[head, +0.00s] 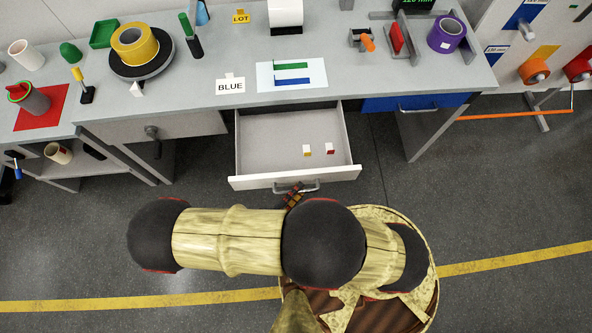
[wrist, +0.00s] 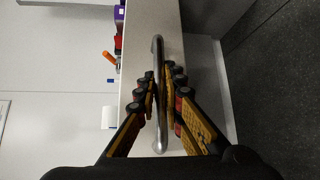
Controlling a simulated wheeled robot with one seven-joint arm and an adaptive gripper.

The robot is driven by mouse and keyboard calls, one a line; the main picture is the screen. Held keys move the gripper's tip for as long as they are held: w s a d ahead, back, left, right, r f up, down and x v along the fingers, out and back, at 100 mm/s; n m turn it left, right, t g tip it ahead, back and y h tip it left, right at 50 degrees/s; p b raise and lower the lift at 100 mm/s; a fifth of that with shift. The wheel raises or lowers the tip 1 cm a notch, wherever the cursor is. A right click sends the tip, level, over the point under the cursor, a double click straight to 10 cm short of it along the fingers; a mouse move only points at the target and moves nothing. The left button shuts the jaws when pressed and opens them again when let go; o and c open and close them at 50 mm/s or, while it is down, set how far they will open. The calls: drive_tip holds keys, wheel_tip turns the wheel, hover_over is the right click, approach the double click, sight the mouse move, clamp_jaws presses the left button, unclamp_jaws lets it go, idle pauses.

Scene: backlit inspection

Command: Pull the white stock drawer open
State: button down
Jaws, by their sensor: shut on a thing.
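The white stock drawer (head: 252,183) is pulled out from under the grey bench in the head view, its inside showing. Two small blocks lie in it: one white and yellow (head: 307,149), one white and red (head: 330,149). Its metal bar handle (head: 296,188) is on the front face. In the wrist view the handle (wrist: 159,142) runs between my two fingers. My gripper (wrist: 163,88) is shut on this handle. In the head view my arm hides most of the gripper; only fingertips (head: 293,196) show at the handle.
A blue-fronted drawer (head: 415,103) is at the right, shut. A closed grey drawer (head: 190,125) with a dark handle is at the left. The bench top (head: 215,55) carries tape rolls, a BLUE sign (head: 230,86) and tools. Open floor lies in front, crossed by a yellow line.

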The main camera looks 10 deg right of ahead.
drive_tip(key=shift+s, duration=0.45)
drive_tip(key=c, duration=1.9)
unclamp_jaws()
